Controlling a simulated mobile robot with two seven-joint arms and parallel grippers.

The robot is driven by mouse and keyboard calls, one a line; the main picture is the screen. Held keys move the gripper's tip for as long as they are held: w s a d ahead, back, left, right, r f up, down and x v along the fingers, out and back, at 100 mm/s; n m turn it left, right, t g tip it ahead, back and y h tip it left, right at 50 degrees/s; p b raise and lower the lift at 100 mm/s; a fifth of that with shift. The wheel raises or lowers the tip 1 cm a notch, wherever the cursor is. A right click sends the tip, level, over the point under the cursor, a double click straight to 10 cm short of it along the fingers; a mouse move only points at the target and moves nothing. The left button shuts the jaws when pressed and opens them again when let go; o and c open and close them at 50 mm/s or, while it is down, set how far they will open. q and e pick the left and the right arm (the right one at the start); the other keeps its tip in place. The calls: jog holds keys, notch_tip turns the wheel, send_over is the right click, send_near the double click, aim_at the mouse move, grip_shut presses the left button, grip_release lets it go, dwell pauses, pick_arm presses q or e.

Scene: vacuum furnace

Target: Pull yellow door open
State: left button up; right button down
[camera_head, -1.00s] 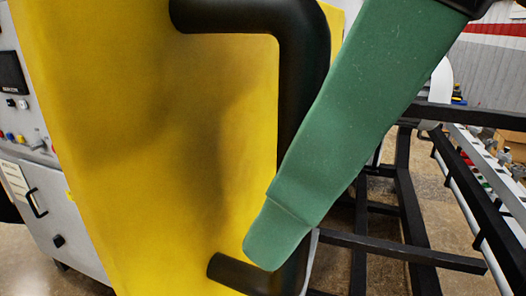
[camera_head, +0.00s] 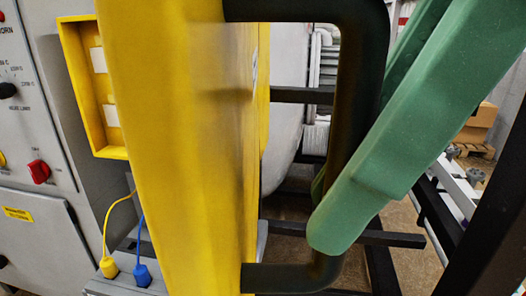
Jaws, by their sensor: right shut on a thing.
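The yellow door (camera_head: 170,150) stands upright in the middle of the head view, seen at a steep angle and close up. Its black bar handle (camera_head: 358,110) sticks out to the right, with an upper and a lower arm joining the door. My right gripper (camera_head: 330,215) has green fingers and is shut on the vertical part of the handle. One finger passes in front of the bar; the other shows only in small parts behind it. My left gripper is not in view.
A grey control cabinet (camera_head: 35,110) with a red knob (camera_head: 39,171) stands at the left. A yellow open box (camera_head: 88,90) sits beside it. Yellow and blue plugs (camera_head: 142,275) with cables are below. Black frame bars (camera_head: 400,240) and a cardboard box (camera_head: 478,125) are at the right.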

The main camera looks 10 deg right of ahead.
jog(key=shift+d, duration=0.15)
dwell(0.3)
jog(key=c, duration=0.8)
grip_release()
jog(key=shift+w, duration=0.1)
jog(key=v, duration=1.2)
jog(key=shift+d+r+p, duration=0.2)
jog(key=shift+r+p, duration=0.05)
jog(key=shift+p, duration=0.05)
